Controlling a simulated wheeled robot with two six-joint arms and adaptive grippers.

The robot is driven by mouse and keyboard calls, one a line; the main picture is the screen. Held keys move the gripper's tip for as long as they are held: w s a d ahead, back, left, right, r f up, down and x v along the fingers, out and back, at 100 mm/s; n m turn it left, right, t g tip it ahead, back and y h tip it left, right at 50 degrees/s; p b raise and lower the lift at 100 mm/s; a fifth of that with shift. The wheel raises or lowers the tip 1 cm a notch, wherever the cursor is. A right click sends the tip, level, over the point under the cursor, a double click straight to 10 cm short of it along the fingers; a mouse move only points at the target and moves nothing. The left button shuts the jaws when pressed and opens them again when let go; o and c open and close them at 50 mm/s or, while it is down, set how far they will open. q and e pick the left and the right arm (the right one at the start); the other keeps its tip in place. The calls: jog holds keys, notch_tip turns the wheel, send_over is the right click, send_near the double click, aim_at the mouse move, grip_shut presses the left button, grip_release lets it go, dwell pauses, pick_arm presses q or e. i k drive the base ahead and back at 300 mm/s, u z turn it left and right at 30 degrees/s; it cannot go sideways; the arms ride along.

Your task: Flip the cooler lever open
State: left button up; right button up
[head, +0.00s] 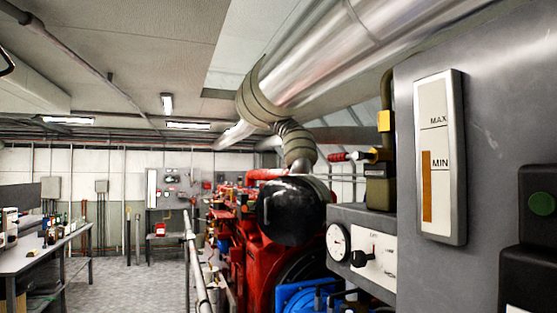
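A small lever with a red grip (347,156) sticks out to the left from a dark fitting (380,190) on the side of the grey cabinet. It lies about level and has brass or yellow parts at its base. No label shows that it is the cooler lever, so I cannot tell for sure. Neither of my grippers is in the head view.
A large grey cabinet (480,90) with a MAX/MIN level gauge (440,158) fills the right. Below the lever are a round dial (338,243) and a black knob (359,258). A red engine (245,245) stands mid-view. Open floor (125,275) lies left of a railing (192,255).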

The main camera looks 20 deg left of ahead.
aim_at(357, 155)
jog(key=u, duration=0.65)
jog(key=k, duration=0.6)
jog(key=u, duration=1.2)
jog(key=i, duration=0.9)
jog(key=z, duration=0.5)
jog(key=i, duration=0.6)
jog(key=z, duration=0.65)
